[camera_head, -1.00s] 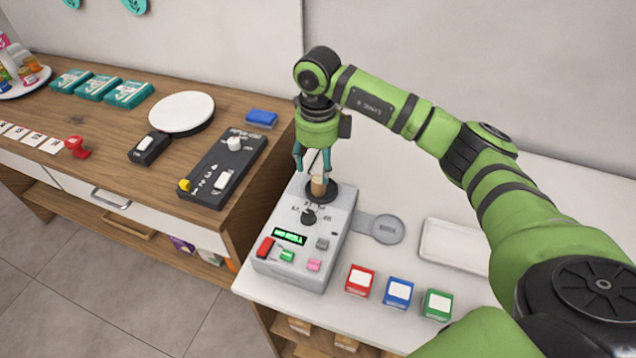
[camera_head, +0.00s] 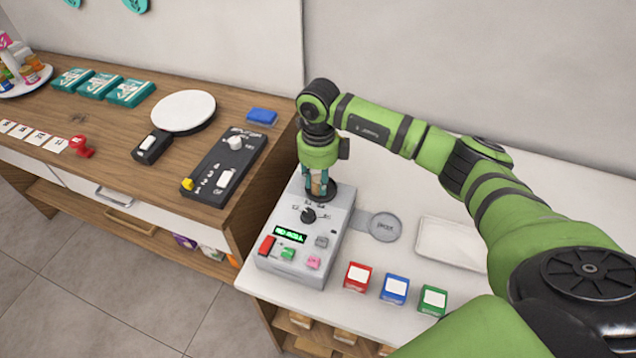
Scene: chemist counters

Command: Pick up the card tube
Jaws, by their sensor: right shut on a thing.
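The card tube (camera_head: 317,187) is a small tan cylinder standing in the dark round ring at the back of the grey machine (camera_head: 335,222). My right gripper (camera_head: 317,189) points straight down over it and is shut on it, with a teal finger on each side. The gripper and its green wrist hide the top of the tube. The tube's lower end is still at the ring; I cannot tell whether it is clear of it. My left gripper is not in view.
Red (camera_head: 357,277), blue (camera_head: 395,288) and green (camera_head: 433,300) boxes stand in front on the white counter. A grey disc (camera_head: 385,226) and a white tray (camera_head: 452,243) lie to the right. A wooden counter (camera_head: 110,170) on the left holds a black control panel (camera_head: 225,170).

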